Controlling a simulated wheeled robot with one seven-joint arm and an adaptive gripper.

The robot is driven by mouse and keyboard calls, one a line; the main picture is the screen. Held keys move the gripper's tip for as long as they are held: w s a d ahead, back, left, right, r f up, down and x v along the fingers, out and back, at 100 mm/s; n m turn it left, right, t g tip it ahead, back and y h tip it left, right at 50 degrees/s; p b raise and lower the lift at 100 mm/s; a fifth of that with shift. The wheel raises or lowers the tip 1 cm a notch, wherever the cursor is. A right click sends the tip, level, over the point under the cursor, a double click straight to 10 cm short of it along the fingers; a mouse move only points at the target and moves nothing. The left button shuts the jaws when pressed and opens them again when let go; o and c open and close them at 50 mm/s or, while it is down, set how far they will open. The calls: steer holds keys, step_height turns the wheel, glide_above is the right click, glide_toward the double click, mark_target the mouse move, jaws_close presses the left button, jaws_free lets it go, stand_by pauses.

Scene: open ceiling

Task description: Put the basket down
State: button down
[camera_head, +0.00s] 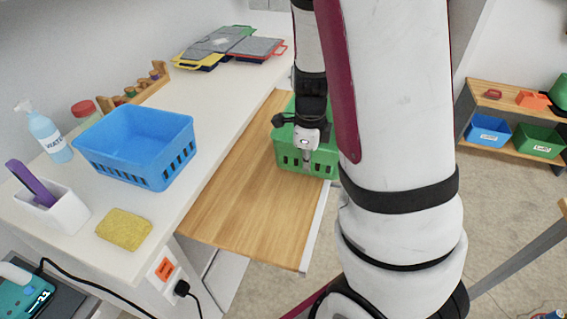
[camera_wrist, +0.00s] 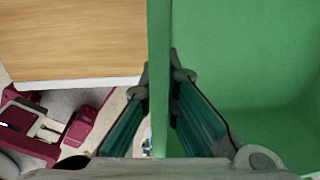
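The green basket (camera_head: 290,160) is at the far part of the wooden pull-out board, partly hidden behind my arm in the head view. My gripper (camera_head: 306,158) points down at the basket's near wall. In the wrist view, the fingers of my gripper (camera_wrist: 163,78) lie on both sides of the green wall, and the tips press against it. The inside of the green basket (camera_wrist: 260,60) fills the right of that view and looks empty. I cannot tell whether its bottom touches the wooden board (camera_head: 250,205).
A blue basket (camera_head: 125,165) stands on the white counter (camera_head: 185,105) at left, near a spray bottle (camera_head: 46,135), a yellow sponge (camera_head: 124,229) and a white holder (camera_head: 60,212). The near part of the board is clear. A shelf (camera_head: 510,115) with bins stands at right.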

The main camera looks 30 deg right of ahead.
mark_target(283, 164)
steer(key=w+a, duration=0.1)
steer(key=w, duration=0.1)
steer(key=w+a, duration=0.1)
steer(key=w, duration=0.1)
steer(key=w+a, duration=0.1)
steer(key=w, duration=0.1)
steer(key=shift+w+a+f, duration=0.1)
steer(key=shift+f, duration=2.1)
steer(key=c, duration=1.8)
jaws_free()
